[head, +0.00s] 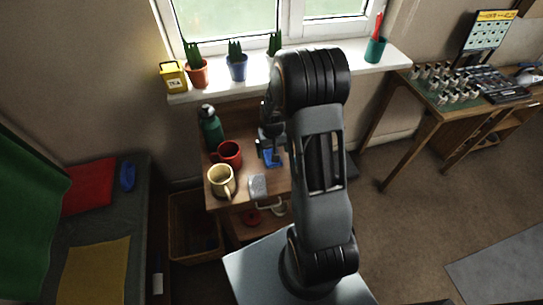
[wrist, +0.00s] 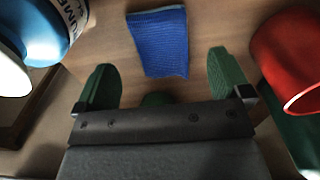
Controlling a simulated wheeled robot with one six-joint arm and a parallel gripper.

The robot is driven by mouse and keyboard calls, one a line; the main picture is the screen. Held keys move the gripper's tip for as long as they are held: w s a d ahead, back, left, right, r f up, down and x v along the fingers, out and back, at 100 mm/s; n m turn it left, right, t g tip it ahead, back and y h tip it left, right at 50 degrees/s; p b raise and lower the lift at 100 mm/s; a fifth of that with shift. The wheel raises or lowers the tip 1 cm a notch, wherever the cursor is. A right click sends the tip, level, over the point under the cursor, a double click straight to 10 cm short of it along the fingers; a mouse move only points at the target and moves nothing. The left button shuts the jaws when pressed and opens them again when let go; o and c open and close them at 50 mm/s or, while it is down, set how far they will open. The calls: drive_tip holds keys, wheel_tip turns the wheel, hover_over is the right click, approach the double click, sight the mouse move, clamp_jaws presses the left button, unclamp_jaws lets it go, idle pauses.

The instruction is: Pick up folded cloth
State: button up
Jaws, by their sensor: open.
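The folded cloth (wrist: 159,42) is blue and lies flat on the wooden table top, ahead of my gripper in the wrist view. In the head view the cloth (head: 272,157) shows partly, beside my arm. My gripper (wrist: 163,82) is open, with one green-padded finger on each side and nothing between them. The cloth lies just beyond the fingertips, roughly centred on the gap. In the head view my gripper (head: 268,140) is over the small table, and my arm partly hides it.
A red mug (head: 229,154) stands left of the cloth, with a cream mug (head: 222,181) and a green bottle (head: 210,127) nearby. In the wrist view the red mug (wrist: 290,55) is close to the right finger. A blue lettered container (wrist: 50,28) is at upper left.

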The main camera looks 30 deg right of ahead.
drive_tip(key=shift+w+f, duration=0.1)
drive_tip(key=shift+f, duration=2.25)
drive_tip(key=c, duration=1.1)
drive_tip(key=shift+r, duration=0.15)
